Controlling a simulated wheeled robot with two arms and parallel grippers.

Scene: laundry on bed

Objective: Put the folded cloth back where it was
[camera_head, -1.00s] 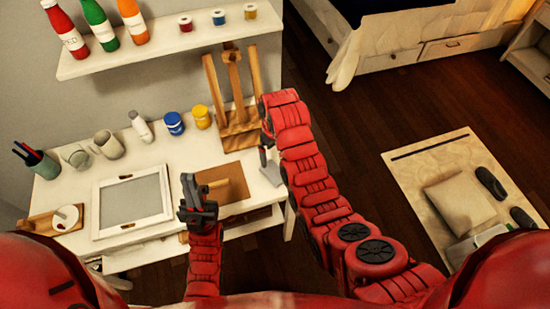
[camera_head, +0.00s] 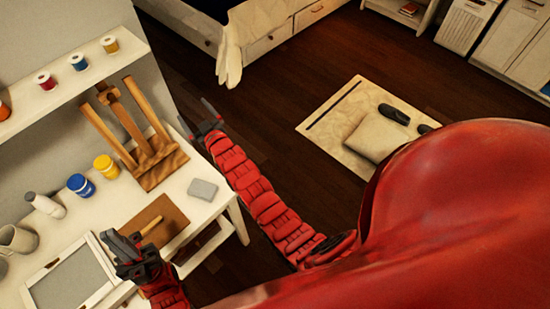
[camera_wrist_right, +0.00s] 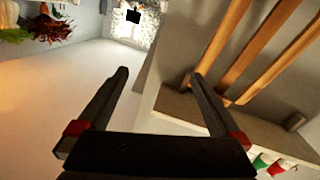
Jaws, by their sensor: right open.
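A small light-grey folded block, which looks like the folded cloth (camera_head: 203,190), lies flat on the white desk (camera_head: 187,208) near its right edge. It is right of a brown board (camera_head: 165,215). My right gripper (camera_head: 199,120) is open and empty, above and apart from the cloth, beside the easel (camera_head: 150,150). In the right wrist view my right gripper (camera_wrist_right: 158,78) shows spread fingers with nothing between them; the cloth is not seen there. My left gripper (camera_head: 118,243) is over the desk, left of the brown board; its jaw gap is unclear.
A shelf (camera_head: 75,50) hangs above. A mat (camera_head: 318,125) with a cushion (camera_head: 375,137) lies on the floor.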

